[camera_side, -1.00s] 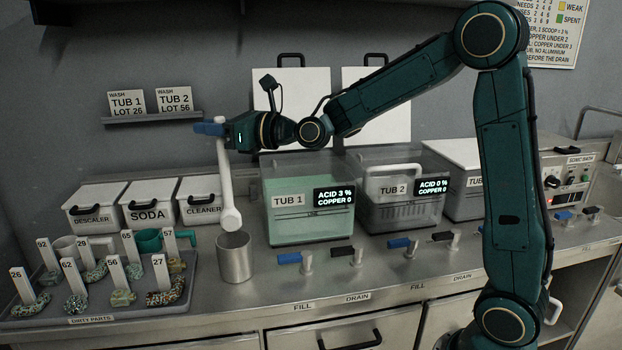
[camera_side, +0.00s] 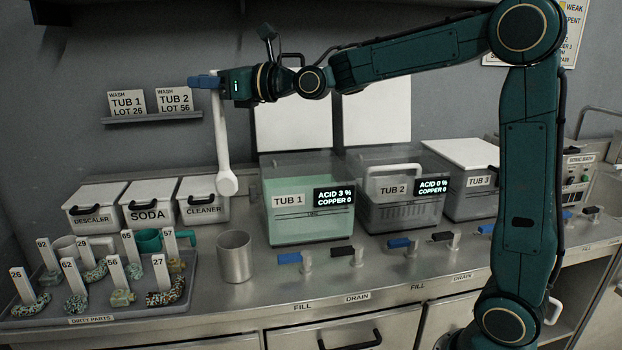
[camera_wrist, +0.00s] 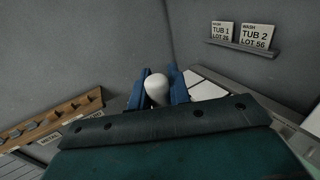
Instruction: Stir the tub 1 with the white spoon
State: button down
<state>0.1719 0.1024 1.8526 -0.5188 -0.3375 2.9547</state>
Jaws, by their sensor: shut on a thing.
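My gripper (camera_side: 204,81) is shut on the handle of the white spoon (camera_side: 222,140), which hangs nearly upright with its bowl at the bottom. The spoon is in the air, left of tub 1 (camera_side: 308,230) and in front of the cleaner box. Tub 1 is a clear tub of greenish liquid, labelled acid 3 %, copper 0. It looks open, and a white lid stands against the wall behind it. In the wrist view the spoon's rounded handle end (camera_wrist: 157,88) shows between the blue fingers.
A metal cup (camera_side: 235,258) stands left of tub 1. A tray of tagged dirty parts (camera_side: 200,300) is at left. Descaler, soda and cleaner (camera_side: 203,200) boxes stand behind. Tub 2 (camera_side: 400,205) is right of tub 1. Blue and black valve handles line the front.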

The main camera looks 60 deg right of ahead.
dwell(0.5)
jog(key=s+d+r, duration=0.2)
jog(key=s+d, duration=0.1)
jog(key=d, duration=0.7)
jog(key=s+d+r+n, duration=0.1)
jog(key=s+d+r, duration=0.1)
jog(key=d, duration=0.9)
jog(key=shift+s+r+n+t, duration=0.25)
jog(key=shift+s+n+t, duration=0.05)
jog(key=shift+s, duration=0.4)
jog(key=shift+d+f, duration=0.1)
jog(key=shift+f, duration=0.1)
notch_tip(320, 180, down, 19)
dwell(1.0)
jog(key=shift+s, duration=0.1)
dwell(0.5)
